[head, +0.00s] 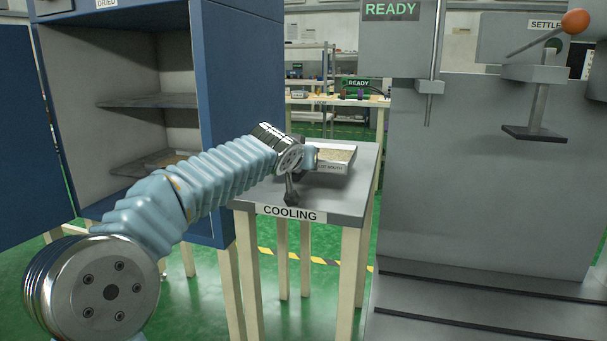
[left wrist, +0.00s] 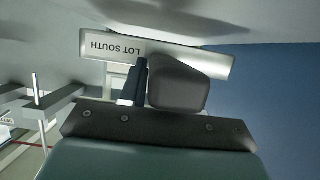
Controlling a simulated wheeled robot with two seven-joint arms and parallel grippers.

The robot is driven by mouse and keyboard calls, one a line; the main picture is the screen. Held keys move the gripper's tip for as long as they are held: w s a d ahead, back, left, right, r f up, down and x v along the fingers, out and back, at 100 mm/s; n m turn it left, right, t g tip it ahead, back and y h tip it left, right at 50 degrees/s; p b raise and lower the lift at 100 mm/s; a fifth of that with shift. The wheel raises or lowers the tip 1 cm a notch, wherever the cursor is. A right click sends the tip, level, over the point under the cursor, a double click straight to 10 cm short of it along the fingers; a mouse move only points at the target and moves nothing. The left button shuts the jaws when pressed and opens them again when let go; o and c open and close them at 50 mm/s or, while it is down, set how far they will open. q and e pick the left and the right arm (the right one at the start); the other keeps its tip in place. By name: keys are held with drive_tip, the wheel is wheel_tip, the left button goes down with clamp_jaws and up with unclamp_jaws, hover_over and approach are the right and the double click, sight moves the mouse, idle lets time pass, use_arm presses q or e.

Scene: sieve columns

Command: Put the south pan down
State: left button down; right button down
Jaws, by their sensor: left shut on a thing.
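The south pan (head: 338,156) is a shallow pale metal tray with tan grains in it and a front label that ends in SOUTH. It is level at the top of the cooling table (head: 345,201); I cannot tell whether its base touches the surface. My left gripper (head: 309,157) is shut on the pan's near left side, and my wrist partly hides that corner. In the left wrist view the pan (left wrist: 205,62) shows its LOT SOUTH label upside down, with the left gripper's fingers (left wrist: 152,85) at its wall. My right gripper is out of view.
A blue oven cabinet (head: 240,100) with its door (head: 28,130) open stands at the left; its shelves (head: 150,100) show behind my arm. A grey machine (head: 480,180) stands close to the table's right. The table's front part, by the COOLING label, is bare.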

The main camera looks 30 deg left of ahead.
use_arm(q)
wheel_tip(320, 180, down, 3)
drive_tip(key=shift+r+b, duration=0.15)
drive_tip(key=shift+b, duration=0.2)
drive_tip(key=c, duration=0.8)
unclamp_jaws()
drive_tip(key=shift+s, duration=0.15)
drive_tip(key=v, duration=1.1)
drive_tip(key=shift+s+d+r+b, duration=0.15)
drive_tip(key=shift+s+r+b, duration=0.05)
drive_tip(key=shift+s+b, duration=0.2)
